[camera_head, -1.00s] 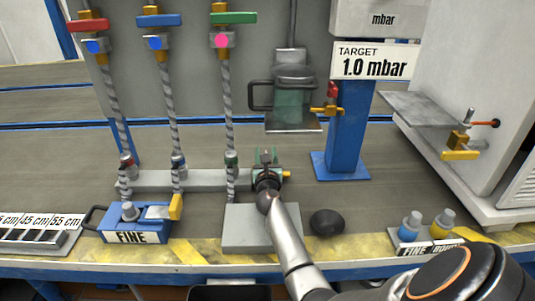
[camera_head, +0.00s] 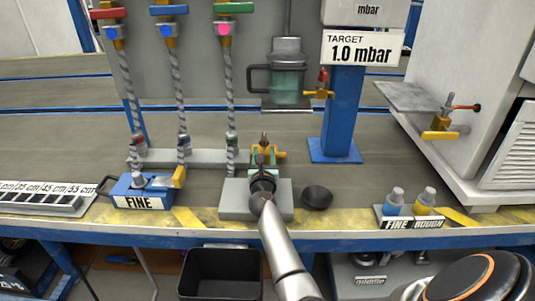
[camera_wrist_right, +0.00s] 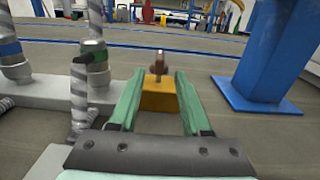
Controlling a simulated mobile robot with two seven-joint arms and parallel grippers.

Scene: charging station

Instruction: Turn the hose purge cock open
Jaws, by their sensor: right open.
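A small brass cock (camera_head: 273,153) with a brown upright handle sits at the right end of the grey hose manifold (camera_head: 205,158). In the right wrist view the cock's brass body (camera_wrist_right: 158,97) lies ahead, between and beyond the two green fingers. My right gripper (camera_head: 264,160) is open and empty, pointing at the cock from the near side. I cannot tell whether the fingers touch it. The arm hides part of the manifold's end. My left gripper is out of view.
A grey block (camera_head: 237,206) and a dark round cup (camera_head: 317,197) are near the arm. A blue post (camera_head: 338,115) stands behind right, beside a flask (camera_head: 285,82) and a red-handled valve (camera_head: 322,84). Several twisted hoses (camera_head: 180,100) rise on the left.

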